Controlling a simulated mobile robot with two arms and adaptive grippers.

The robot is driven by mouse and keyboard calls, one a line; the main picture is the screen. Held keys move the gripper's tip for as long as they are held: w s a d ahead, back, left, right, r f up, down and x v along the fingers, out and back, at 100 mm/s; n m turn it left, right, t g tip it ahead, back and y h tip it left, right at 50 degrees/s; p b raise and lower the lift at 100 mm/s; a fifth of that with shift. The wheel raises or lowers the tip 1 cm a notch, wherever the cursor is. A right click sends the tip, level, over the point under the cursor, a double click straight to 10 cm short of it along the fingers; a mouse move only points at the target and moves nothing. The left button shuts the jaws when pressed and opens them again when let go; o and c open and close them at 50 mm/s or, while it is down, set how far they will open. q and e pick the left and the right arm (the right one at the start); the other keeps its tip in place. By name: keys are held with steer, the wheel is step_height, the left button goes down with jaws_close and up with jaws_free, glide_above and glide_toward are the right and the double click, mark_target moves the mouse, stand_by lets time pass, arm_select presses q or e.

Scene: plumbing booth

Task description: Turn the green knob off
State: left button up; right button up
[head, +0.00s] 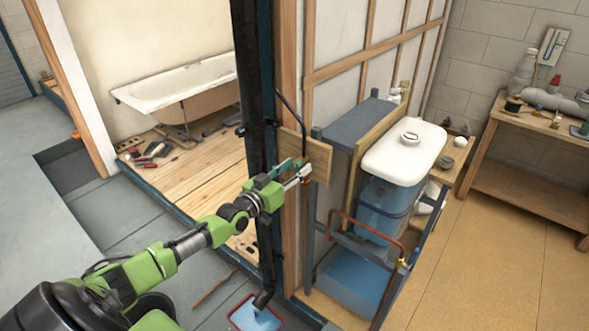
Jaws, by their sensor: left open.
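My left arm reaches in from the lower left. My left gripper (301,171) is open in front of a small wooden board (319,157) on the timber post. A thin dark pipe (290,108) runs down to this board. I cannot make out the green knob clearly; the gripper covers part of the board, and small teal and orange bits there are too small to tell apart from the fingers. I cannot tell whether the fingers touch anything. My right gripper is out of view.
A black vertical pipe (254,80) stands close left of the gripper. A bathtub (180,85) is behind, a workbench (535,124) at far right. The right floor is clear.

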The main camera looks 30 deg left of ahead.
arm_select(q)
steer(key=c, duration=1.1)
steer(key=shift+m, duration=0.4)
steer(key=m, duration=0.6)
steer(key=shift+f+m, duration=0.1)
steer(key=shift+m, duration=0.3)
steer(key=m+b, duration=0.1)
steer(key=m, duration=0.4)
steer(key=m+b, duration=0.2)
steer(key=m, duration=0.3)
steer(key=shift+a+h, duration=0.1)
steer(key=shift+h, duration=0.2)
steer(key=shift+m, duration=0.5)
